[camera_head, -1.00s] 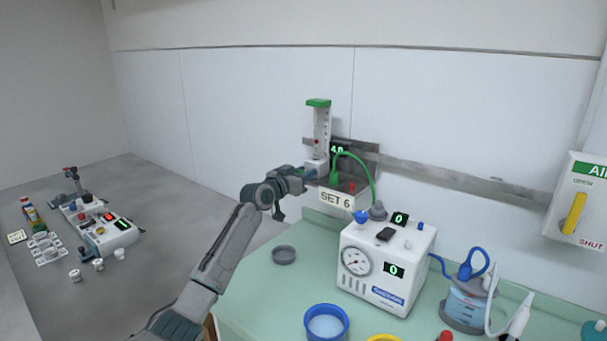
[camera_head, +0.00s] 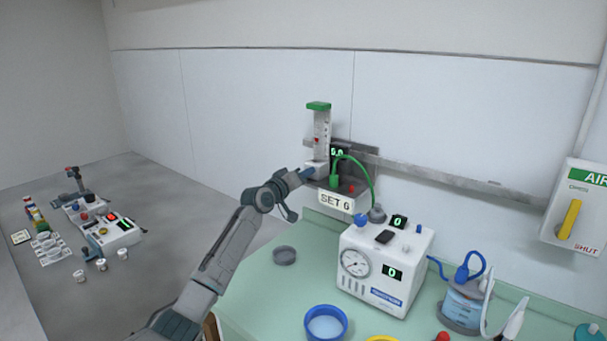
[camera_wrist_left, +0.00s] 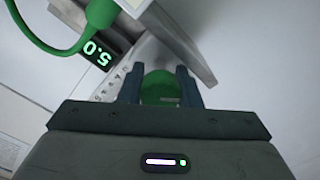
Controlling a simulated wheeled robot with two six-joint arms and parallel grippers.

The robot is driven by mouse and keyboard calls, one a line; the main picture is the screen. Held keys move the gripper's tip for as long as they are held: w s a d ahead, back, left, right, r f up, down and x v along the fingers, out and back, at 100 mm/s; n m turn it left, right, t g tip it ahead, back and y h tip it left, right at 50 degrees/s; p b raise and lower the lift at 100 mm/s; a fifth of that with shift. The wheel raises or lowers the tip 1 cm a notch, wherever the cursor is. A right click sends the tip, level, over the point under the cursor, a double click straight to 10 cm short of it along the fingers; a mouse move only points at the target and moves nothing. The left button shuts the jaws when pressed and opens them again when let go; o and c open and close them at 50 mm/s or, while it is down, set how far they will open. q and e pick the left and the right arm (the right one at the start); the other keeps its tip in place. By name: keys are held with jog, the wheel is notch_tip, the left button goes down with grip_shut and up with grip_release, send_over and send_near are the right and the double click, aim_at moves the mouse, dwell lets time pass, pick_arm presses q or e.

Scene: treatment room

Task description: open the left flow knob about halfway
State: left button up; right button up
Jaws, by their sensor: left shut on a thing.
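The flowmeter (camera_head: 321,130) hangs on the wall rail, a clear tube with a green cap and a white base. A green hose curves away from it. The green flow knob (camera_wrist_left: 158,90) sits between the fingers of my left gripper (camera_wrist_left: 158,74), which is shut on it. In the head view my left gripper (camera_head: 306,174) reaches the flowmeter's base and hides the knob. The small green display (camera_wrist_left: 97,53) appears to read 5.0. A sign below the flowmeter (camera_head: 335,202) reads SET 6. My right gripper is not in view.
A white machine with a gauge (camera_head: 388,266) stands on the green counter (camera_head: 262,303) below. A dark round dish (camera_head: 284,256) and a blue bowl (camera_head: 326,322) are nearby. An AIR panel with a yellow lever (camera_head: 571,219) is at right.

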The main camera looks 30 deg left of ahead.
pick_arm(q)
jog(key=shift+n, duration=0.4)
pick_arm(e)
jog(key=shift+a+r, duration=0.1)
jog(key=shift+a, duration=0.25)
pick_arm(q)
jog(key=o, duration=0.9)
jog(key=shift+d, duration=0.1)
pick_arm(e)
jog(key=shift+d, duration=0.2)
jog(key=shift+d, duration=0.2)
pick_arm(q)
jog(key=shift+f, duration=0.15)
